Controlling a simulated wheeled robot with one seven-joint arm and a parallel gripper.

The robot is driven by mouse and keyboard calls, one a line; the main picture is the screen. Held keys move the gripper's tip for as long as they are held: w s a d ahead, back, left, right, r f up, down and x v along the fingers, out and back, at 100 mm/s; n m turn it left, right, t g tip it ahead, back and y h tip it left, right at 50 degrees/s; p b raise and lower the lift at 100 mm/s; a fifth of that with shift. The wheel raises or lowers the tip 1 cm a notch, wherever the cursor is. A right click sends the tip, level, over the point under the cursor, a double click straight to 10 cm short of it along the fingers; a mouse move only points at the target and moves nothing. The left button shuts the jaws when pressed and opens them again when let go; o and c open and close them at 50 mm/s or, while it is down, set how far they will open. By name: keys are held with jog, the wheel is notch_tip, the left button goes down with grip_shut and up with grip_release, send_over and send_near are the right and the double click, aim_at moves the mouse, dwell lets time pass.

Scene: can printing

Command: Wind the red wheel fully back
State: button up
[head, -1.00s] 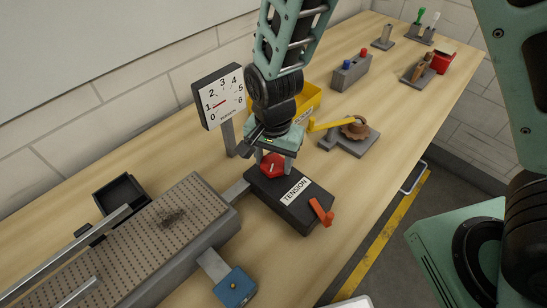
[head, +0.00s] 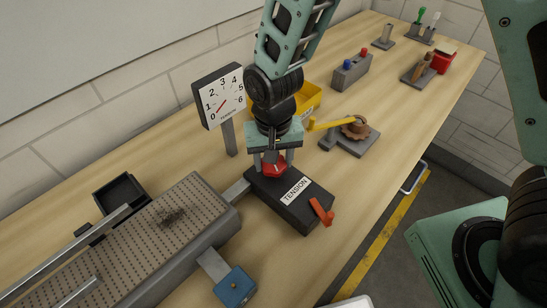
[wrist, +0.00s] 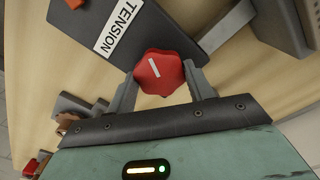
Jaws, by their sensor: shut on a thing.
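The red wheel (head: 274,169) is a lobed knob with a white line, on top of the dark box marked TENSION (head: 305,214). My gripper (head: 273,164) points down over the wheel and is shut on it. In the wrist view the wheel (wrist: 160,72) sits between my two grey fingers, one on each side, its white line pointing up and slightly left. The white dial (head: 220,95) stands behind to the left; its red needle points low left, between 0 and 1.
An orange-red lever (head: 321,211) sticks out of the box's front end. A perforated grey bed (head: 150,250) lies left, with a blue block (head: 234,287) before it. A yellow bin (head: 309,98) and a yellow-handled crank (head: 335,124) stand close behind my gripper.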

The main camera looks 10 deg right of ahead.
jog(key=shift+r+n, duration=0.1)
jog(key=shift+n, duration=2)
jog(key=o, duration=1)
notch_tip(320, 180, up, 17)
jog(key=shift+r+b, duration=0.2)
jog(key=shift+b, duration=1.05)
